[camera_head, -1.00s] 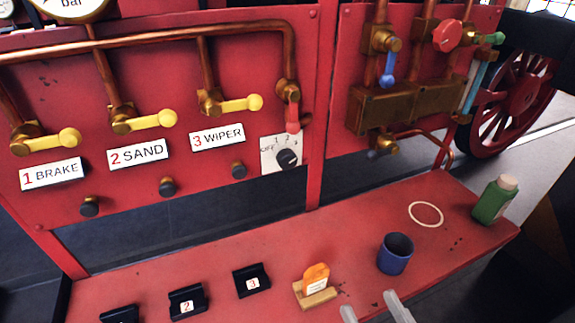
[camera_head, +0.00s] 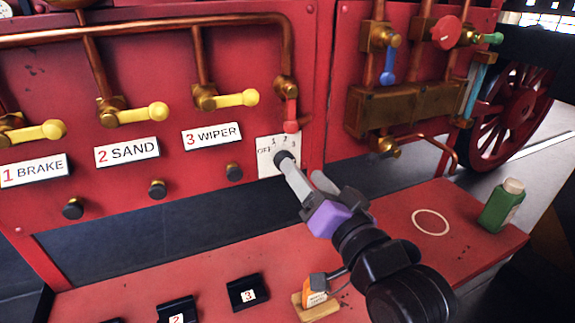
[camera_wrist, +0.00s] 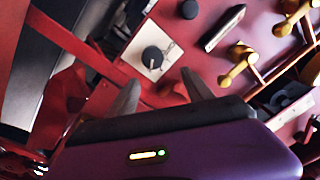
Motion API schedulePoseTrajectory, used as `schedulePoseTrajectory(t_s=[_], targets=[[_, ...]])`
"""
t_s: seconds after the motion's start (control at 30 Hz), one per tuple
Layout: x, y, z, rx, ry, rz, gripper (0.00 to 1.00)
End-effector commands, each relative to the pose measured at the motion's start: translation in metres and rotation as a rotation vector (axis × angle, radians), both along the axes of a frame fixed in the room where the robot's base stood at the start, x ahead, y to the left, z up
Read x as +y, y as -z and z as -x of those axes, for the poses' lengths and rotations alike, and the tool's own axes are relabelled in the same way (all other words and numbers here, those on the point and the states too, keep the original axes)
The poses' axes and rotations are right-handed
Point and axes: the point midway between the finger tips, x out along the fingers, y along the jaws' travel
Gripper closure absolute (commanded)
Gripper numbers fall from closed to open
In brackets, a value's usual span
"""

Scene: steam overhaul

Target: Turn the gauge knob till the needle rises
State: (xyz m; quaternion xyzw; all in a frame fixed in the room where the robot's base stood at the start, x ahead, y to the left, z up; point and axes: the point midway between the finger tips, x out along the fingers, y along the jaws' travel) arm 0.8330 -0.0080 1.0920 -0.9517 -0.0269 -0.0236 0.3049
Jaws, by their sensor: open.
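The black knob (camera_head: 283,157) sits on a white plate (camera_head: 266,160) marked OFF, 1, 2, 3, at the lower right of the red panel. In the wrist view the knob (camera_wrist: 152,57) stands ahead of the fingertips. My gripper (camera_head: 300,168) is open and empty, its grey fingers pointing at the panel. One fingertip overlaps the knob in the head view; in the wrist view (camera_wrist: 160,84) the fingers are apart and the knob is not between them. Where the knob points is unclear. No gauge needle can be read.
Yellow levers (camera_head: 145,114) and several small black knobs (camera_head: 158,189) are on the panel. A red-handled valve (camera_head: 291,112) hangs just above the plate. On the red bench are an orange tag on a wooden stand (camera_head: 318,309) and a green bottle (camera_head: 502,205).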

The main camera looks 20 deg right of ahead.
Motion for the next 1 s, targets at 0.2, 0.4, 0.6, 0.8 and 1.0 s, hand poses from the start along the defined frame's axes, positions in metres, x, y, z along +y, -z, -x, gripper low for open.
schedulePoseTrajectory(t_s=[0.2,0.4,0.6,0.8,1.0], targets=[[0.002,0.016,-0.005,0.067,-0.01,-0.062,0.41],[0.004,0.015,-0.032,0.064,-0.011,-0.06,0.41],[0.004,0.015,-0.061,0.063,-0.009,-0.059,0.41],[0.005,0.015,-0.076,0.064,-0.01,-0.06,0.41],[0.006,0.016,-0.078,0.063,-0.009,-0.06,0.41]])
